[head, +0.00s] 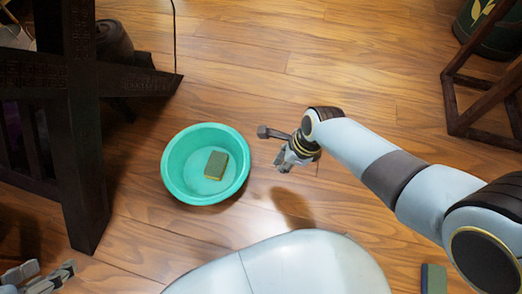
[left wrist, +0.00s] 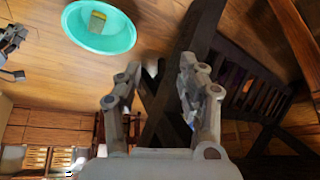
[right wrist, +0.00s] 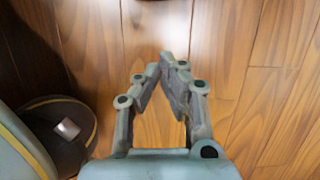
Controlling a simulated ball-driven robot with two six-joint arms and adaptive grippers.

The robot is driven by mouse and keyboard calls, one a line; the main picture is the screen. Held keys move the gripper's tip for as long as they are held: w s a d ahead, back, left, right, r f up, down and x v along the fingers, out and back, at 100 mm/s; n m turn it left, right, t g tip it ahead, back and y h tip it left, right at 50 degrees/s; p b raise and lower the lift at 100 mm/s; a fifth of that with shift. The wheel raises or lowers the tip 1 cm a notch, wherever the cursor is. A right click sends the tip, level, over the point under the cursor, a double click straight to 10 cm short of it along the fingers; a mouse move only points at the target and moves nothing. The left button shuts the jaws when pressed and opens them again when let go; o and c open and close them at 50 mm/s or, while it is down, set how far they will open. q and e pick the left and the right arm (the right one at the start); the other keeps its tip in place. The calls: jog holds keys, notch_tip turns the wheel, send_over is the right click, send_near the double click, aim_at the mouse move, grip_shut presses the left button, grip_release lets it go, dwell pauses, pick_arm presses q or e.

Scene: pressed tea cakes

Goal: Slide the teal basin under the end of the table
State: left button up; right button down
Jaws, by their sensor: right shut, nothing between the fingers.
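The teal basin (head: 240,180) stands upright on the wooden floor, just right of the table's end, with a green and yellow sponge (head: 216,165) inside. It also shows at the top of the left wrist view (left wrist: 122,44). The dark carved table end (head: 78,140) has a splayed leg; clear floor lies between leg and basin. My right gripper (head: 283,162) is shut and empty, to the right of the basin and apart from it. My left gripper (head: 50,271) is at the lower left, apart from the basin; its fingers stand open and empty in the left wrist view (left wrist: 168,75).
A dark wooden stool frame (head: 462,100) stands at the right, with a dark green pot (head: 492,25) behind it. Another sponge (head: 433,279) lies on the floor at the lower right. The floor beyond the basin is clear.

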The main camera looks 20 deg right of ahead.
pick_arm(q)
notch_tip(320, 180, down, 5)
jog(key=t+b, duration=0.4)
jog(key=t, duration=0.1)
jog(key=w+d+r+m+t+h+b, duration=0.1)
jog(key=w+r+t+b, duration=0.1)
jog(key=w+r+t, duration=0.45)
jog(key=w+d+r+m+t+h+b, duration=0.1)
jog(key=w+d+r+t+b, duration=0.15)
jog(key=r, duration=0.65)
pick_arm(e)
jog(key=x, duration=1)
jog(key=shift+w, duration=0.15)
jog(key=w+a, duration=0.1)
jog(key=w+a+b, duration=0.1)
jog(key=a, duration=0.1)
pick_arm(q)
notch_tip(320, 180, up, 13)
jog(key=m+t+h, duration=0.2)
jog(key=t+h, duration=0.2)
jog(key=t, duration=0.2)
jog(key=shift+w+d+r+m+h, duration=0.15)
jog(key=shift+w+d+m+h, duration=0.15)
jog(key=shift+m+h, duration=0.1)
pick_arm(e)
jog(key=shift+w+a, duration=0.15)
